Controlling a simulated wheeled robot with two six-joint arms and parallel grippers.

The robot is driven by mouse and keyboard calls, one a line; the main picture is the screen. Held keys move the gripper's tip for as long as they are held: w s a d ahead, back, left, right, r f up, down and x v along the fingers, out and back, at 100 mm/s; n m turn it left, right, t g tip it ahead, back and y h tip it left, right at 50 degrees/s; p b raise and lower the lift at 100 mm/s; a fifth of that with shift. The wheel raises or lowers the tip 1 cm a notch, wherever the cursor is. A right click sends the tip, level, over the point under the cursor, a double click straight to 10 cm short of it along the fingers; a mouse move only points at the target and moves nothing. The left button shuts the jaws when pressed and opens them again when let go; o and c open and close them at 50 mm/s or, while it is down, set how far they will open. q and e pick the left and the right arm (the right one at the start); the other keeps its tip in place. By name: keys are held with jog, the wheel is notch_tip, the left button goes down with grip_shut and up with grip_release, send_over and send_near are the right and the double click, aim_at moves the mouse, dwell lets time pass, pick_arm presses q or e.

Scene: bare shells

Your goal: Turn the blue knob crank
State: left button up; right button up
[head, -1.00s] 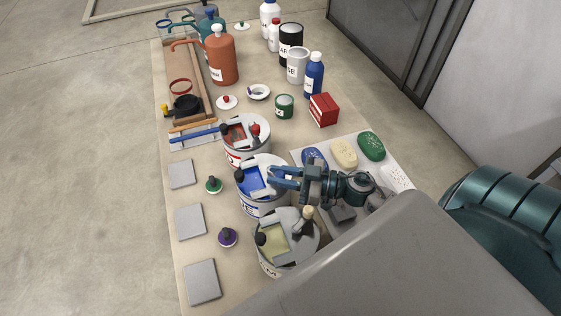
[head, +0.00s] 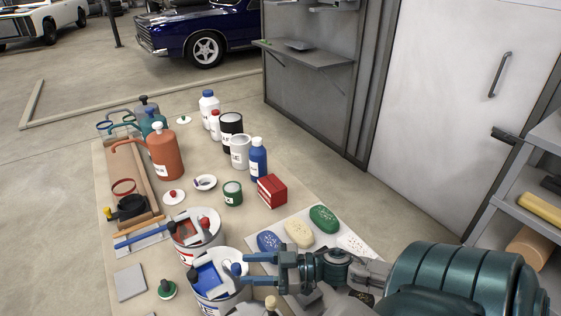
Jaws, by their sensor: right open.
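My right gripper (head: 244,269) comes in from the right, level with the knob. Its two blue fingers are open, one on the far side and one on the near side, with the tips close to the knob. I cannot tell whether they touch it. My left gripper is out of view.
Behind stands a similar can (head: 196,249) with a red knob (head: 204,222). Several oval sponges lie on a white sheet (head: 297,211) beyond my right gripper. A red box (head: 272,191), bottles and cans stand farther back. A grey plate (head: 130,282) lies at the left.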

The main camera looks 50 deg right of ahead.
jog(key=p+v, duration=0.2)
jog(key=v, duration=0.4)
jog(key=shift+s+d, duration=0.2)
jog(key=shift+d, duration=0.05)
jog(key=shift+o, duration=0.2)
